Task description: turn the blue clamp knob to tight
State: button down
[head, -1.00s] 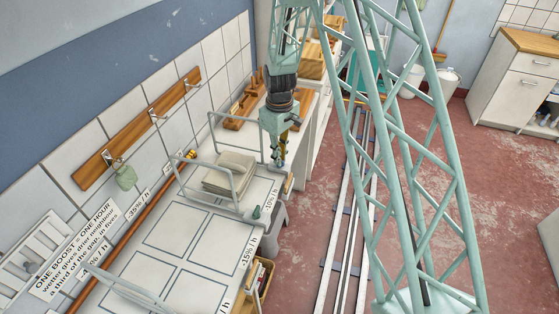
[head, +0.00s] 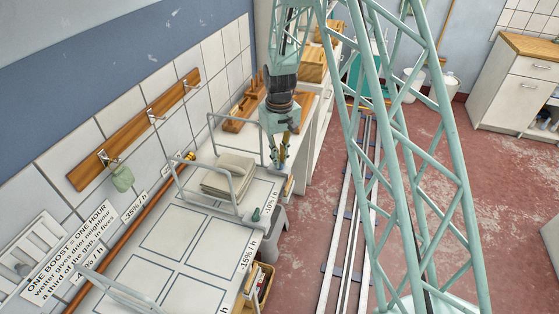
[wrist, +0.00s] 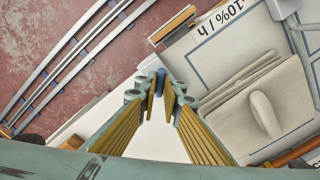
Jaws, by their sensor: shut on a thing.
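The blue clamp knob (wrist: 161,80) shows as a small blue shape between my fingertips in the wrist view. My gripper (wrist: 160,96) has green links and yellow-lined fingers, and its tips are shut on the knob. The fingers cover part of the knob, so its turn position and any mark on it cannot be told. In the head view my gripper (head: 279,163) points down at the right edge of the white worktop; I cannot make out the knob there.
A folded cloth stack (head: 228,174) lies inside a metal rail frame on the white worktop (head: 175,237), left of my gripper. Floor rails (head: 352,220) run along the red floor.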

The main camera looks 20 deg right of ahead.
jog(key=c, duration=2.8)
grip_release()
jog(key=shift+r, duration=0.1)
jog(key=shift+r, duration=5.9)
